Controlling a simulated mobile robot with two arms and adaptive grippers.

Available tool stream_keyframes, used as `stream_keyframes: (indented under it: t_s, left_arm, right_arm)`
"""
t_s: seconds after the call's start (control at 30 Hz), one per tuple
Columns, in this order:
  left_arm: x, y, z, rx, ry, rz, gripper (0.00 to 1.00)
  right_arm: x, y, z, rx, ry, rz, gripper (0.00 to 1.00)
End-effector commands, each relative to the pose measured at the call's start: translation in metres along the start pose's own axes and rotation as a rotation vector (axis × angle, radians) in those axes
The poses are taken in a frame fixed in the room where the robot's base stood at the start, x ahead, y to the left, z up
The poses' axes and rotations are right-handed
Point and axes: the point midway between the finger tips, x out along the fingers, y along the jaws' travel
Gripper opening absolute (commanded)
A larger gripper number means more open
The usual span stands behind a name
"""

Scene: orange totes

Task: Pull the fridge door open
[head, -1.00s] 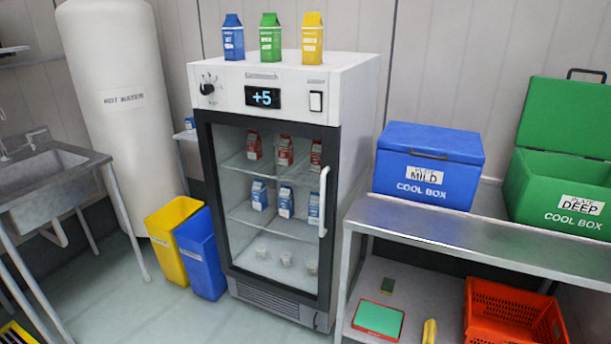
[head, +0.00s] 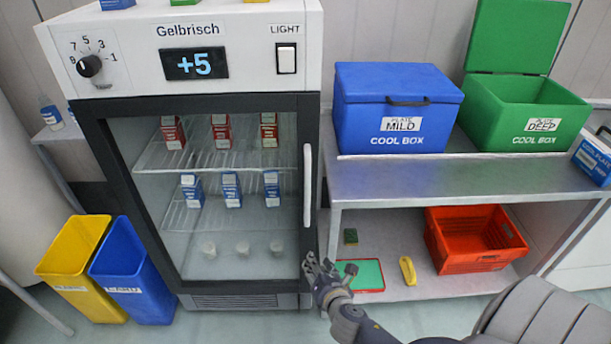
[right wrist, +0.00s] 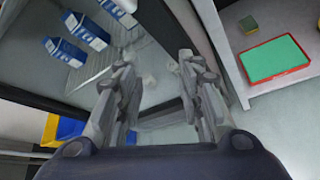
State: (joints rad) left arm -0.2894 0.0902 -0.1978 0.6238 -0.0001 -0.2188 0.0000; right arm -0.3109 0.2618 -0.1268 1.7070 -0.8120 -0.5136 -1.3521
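The white fridge has a dark-framed glass door (head: 225,225), which is closed in the head view. Its white vertical handle (head: 307,185) is on the door's right side. My right gripper (head: 312,262) is just below the handle's lower end, in front of the door's lower right corner, apart from the handle as far as I can see. In the right wrist view my right gripper (right wrist: 158,75) has its two fingers spread with nothing between them, and the glass door is beyond. My left gripper is in neither view.
A steel table (head: 440,180) stands right of the fridge, with a blue cool box (head: 395,115) and an open green one (head: 520,115). A red crate (head: 475,245) is on its lower shelf. Yellow (head: 75,260) and blue (head: 130,275) bins stand left of the fridge.

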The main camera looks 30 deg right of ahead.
Motion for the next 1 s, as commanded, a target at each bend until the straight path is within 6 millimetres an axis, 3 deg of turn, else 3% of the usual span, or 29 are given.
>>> stream_keyframes:
  t_s: [0.03,0.1,0.2,0.3,0.43,0.57,1.0]
  left_arm:
    - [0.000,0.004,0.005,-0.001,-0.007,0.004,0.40]
    - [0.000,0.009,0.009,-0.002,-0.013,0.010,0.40]
    - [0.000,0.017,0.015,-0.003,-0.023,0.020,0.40]
    - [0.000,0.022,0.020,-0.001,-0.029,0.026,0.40]
    - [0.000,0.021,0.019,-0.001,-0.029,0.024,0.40]
    - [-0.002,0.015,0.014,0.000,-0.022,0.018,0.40]
    - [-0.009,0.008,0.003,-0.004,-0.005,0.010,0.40]
  right_arm:
    - [-0.007,0.025,0.033,-0.108,-0.072,0.043,0.35]
    - [-0.020,0.054,0.074,-0.257,-0.172,0.080,0.35]
    - [-0.040,0.085,0.119,-0.417,-0.295,0.103,0.35]
    - [-0.056,0.104,0.149,-0.521,-0.382,0.108,0.35]
    - [-0.066,0.116,0.167,-0.584,-0.435,0.106,0.35]
    - [-0.059,0.120,0.173,-0.595,-0.445,0.104,0.35]
    - [0.007,0.137,0.201,-0.590,-0.443,0.105,0.35]
